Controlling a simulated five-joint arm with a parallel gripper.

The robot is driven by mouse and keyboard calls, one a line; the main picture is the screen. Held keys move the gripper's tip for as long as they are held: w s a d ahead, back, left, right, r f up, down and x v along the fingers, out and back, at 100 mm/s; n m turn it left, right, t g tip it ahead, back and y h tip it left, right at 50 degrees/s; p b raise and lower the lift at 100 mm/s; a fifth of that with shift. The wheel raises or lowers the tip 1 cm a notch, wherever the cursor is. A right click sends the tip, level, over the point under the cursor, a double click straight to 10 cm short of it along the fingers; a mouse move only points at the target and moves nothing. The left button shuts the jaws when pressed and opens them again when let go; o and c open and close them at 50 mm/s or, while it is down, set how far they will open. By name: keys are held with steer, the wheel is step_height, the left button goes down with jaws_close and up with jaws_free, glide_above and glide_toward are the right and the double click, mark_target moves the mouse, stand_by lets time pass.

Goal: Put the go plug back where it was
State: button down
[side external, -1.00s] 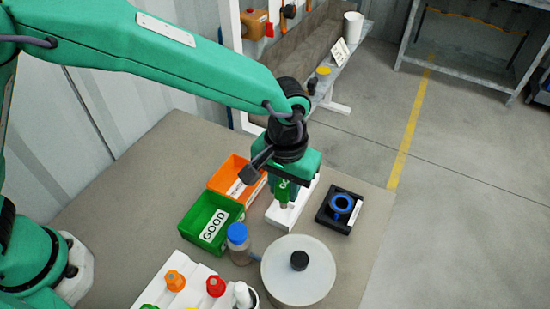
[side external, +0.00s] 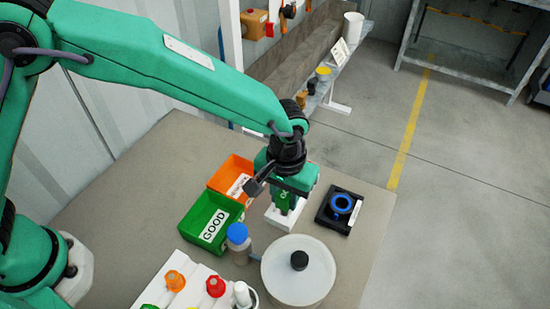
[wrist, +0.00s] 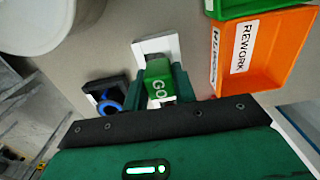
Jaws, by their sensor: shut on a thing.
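The go plug is a green block marked "GO" (wrist: 159,80), and in the wrist view it sits between the fingers of my gripper (wrist: 160,88). My gripper (side external: 286,205) is shut on it. In the side view the green plug (side external: 283,196) is upright, mostly hidden by the fingers, over a white block (side external: 276,217). The white block also shows under the plug in the wrist view (wrist: 141,50). I cannot tell whether the plug's lower end is in the block.
A black fixture with a blue ring (side external: 342,205) stands close on the right. A green GOOD bin (side external: 207,221) and an orange REWORK bin (side external: 229,172) stand on the left. A blue-capped bottle (side external: 238,236) and a round white lidded container (side external: 298,275) stand in front.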

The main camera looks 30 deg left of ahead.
mark_target(284, 194)
steer(key=c, duration=1.1)
jaws_free()
steer(key=shift+f, duration=0.1)
step_height(284, 194, up, 12)
steer(key=shift+r, duration=0.15)
